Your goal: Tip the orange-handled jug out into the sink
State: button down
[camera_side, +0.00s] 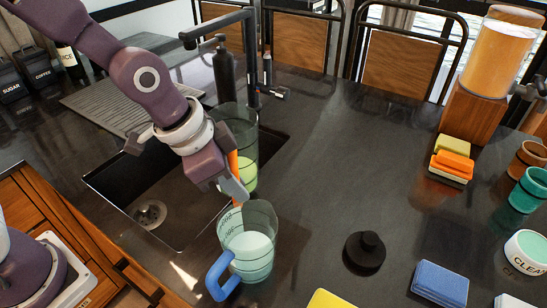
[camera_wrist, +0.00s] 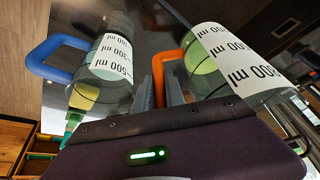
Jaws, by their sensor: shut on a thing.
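The orange-handled jug (camera_side: 243,142) is clear, with green liquid low inside, and looks upright in the side view. It is at the right edge of the dark sink (camera_side: 150,190); I cannot tell whether its base touches anything. My gripper (camera_side: 234,190) is shut on its orange handle (camera_wrist: 159,82), on the near side of the jug. In the wrist view the jug (camera_wrist: 213,65) is right of the fingers, with volume marks on its wall. The gripper hides part of the jug in the side view.
A blue-handled jug (camera_side: 248,247) with pale liquid stands close in front. The tap (camera_side: 215,32) and a dark bottle (camera_side: 223,72) are behind the sink. A black stopper-like object (camera_side: 365,252), a blue sponge (camera_side: 440,283) and stacked sponges (camera_side: 452,163) lie right. The middle counter is clear.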

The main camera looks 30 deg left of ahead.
jog(key=s+a+n, duration=0.3)
jog(key=n, duration=0.1)
jog(key=shift+a, duration=0.1)
dwell(0.5)
jog(key=shift+w+a+r+g+h, duration=0.3)
jog(key=shift+a+r+g+h, duration=0.1)
jog(key=shift+g+h, duration=0.1)
jog(key=w+a+r+n+g+h, duration=0.2)
jog(key=w+a+r+g+h, duration=0.1)
jog(key=h, duration=0.4)
jog(key=shift+w+a+r+g, duration=0.2)
jog(key=shift+a+r+g, duration=0.2)
jog(key=shift+a+r, duration=0.6)
jog(key=shift+a+f, duration=0.2)
jog(key=shift+f, duration=0.05)
dwell(1.0)
